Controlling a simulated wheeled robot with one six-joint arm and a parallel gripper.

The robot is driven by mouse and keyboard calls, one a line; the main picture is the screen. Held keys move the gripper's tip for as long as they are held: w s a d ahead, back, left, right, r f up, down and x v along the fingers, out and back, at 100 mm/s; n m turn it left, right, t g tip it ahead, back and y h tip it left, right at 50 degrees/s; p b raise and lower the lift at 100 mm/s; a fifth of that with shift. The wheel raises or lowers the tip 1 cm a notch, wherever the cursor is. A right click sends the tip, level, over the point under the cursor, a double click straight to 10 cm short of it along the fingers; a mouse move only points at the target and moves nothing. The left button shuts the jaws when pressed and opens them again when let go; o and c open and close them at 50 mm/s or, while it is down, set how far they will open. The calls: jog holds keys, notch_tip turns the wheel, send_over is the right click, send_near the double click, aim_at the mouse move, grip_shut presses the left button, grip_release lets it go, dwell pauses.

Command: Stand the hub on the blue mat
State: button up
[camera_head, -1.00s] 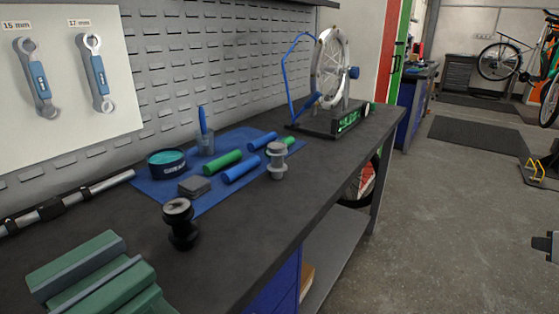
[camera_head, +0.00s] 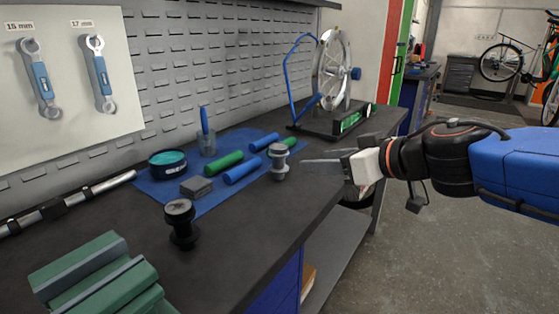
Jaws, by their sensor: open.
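A grey metal hub (camera_head: 279,162) stands upright on the dark bench, just off the right edge of the blue mat (camera_head: 151,189). A black hub-like part (camera_head: 181,224) stands upright on the bench in front of the mat. My gripper (camera_head: 325,161) reaches in from the right, open and empty, its fingers pointing left toward the grey hub. A small gap shows between the visible fingertip and the hub; the depth between them is hard to tell.
The mat bears a teal-topped tin (camera_head: 167,163), a cup with a blue tool (camera_head: 206,143), a grey block (camera_head: 196,187), and several green and blue grips (camera_head: 241,171). A wheel stand (camera_head: 335,121) is behind. Green blocks (camera_head: 98,271) lie front left. Bare bench lies between.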

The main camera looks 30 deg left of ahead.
aim_at(283, 162)
jog(key=x, duration=1.6)
jog(key=shift+w+a, duration=0.1)
jog(key=shift+w, duration=0.3)
jog(key=shift+c, duration=0.6)
grip_shut()
